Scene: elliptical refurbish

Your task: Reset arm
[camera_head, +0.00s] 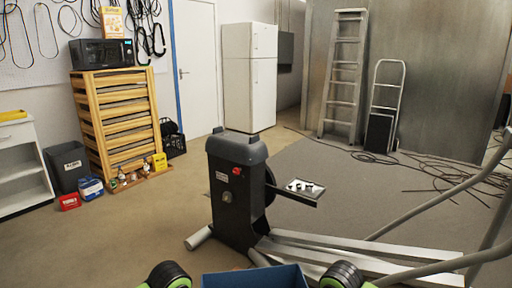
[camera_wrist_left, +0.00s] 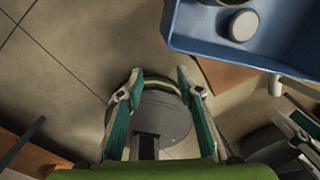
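My left gripper (camera_wrist_left: 160,82) shows in the left wrist view with its two teal-padded fingers spread apart. No object is held between them. A rounded grey part lies beyond the gap, probably part of my own body. At the right edge of the left wrist view, a pale part with a teal pad (camera_wrist_left: 298,128) looks like my right gripper, but it is cut off and its opening cannot be made out. In the head view neither gripper shows; only green and black parts of my arms show at the bottom edge.
A blue tray (camera_head: 254,277) sits at the bottom of the head view; in the left wrist view it holds a pale round piece (camera_wrist_left: 243,25). An elliptical machine (camera_head: 236,190) stands just ahead. Cables (camera_head: 440,172) lie on the floor at right.

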